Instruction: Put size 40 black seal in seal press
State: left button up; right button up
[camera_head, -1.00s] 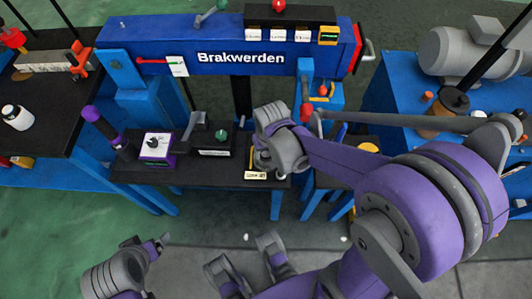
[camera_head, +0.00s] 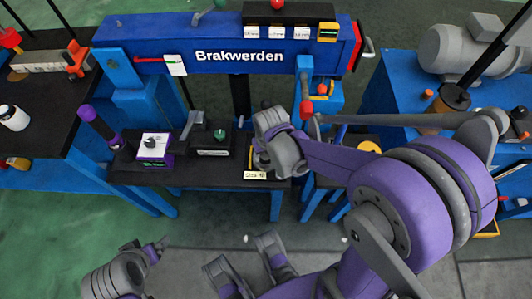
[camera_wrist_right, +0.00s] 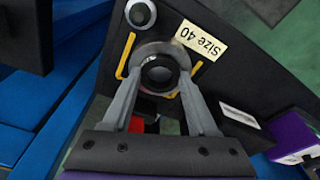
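The size 40 seal shows as a dark round piece (camera_wrist_right: 160,73) in a grey ring, beside a cream label reading "Size 40" (camera_wrist_right: 203,39). My right gripper (camera_wrist_right: 157,78) has its fingers spread on either side of it; I cannot tell whether they touch it. In the head view this gripper (camera_head: 272,140) is low over the right end of the small black table and hides most of the seal. A purple and black device (camera_head: 153,147), with a purple-topped lever (camera_head: 95,122) beside it, stands at the left; I cannot tell if it is the seal press.
A black device with a green knob (camera_head: 215,139) stands between the purple device and my right gripper. The blue Brakwerden beam (camera_head: 240,57) spans the back. A round grey knob (camera_wrist_right: 140,13) is close to the seal. A blue bench with a grey motor (camera_head: 455,50) is at right.

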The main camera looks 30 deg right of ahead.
aim_at(268, 161)
jog(key=shift+o, duration=0.4)
jog(key=shift+s+a, duration=0.1)
jog(key=shift+s, duration=0.1)
notch_tip(268, 161, up, 11)
jog(key=s+p, duration=0.1)
jog(key=p, duration=0.4)
jog(key=s+a+r+n+t, duration=0.1)
jog(key=s+a+r+t, duration=0.1)
jog(key=s, duration=0.8)
jog(key=shift+a+r+n+t, duration=0.3)
jog(key=shift+a+n+t, duration=0.1)
jog(key=shift+a+t, duration=0.15)
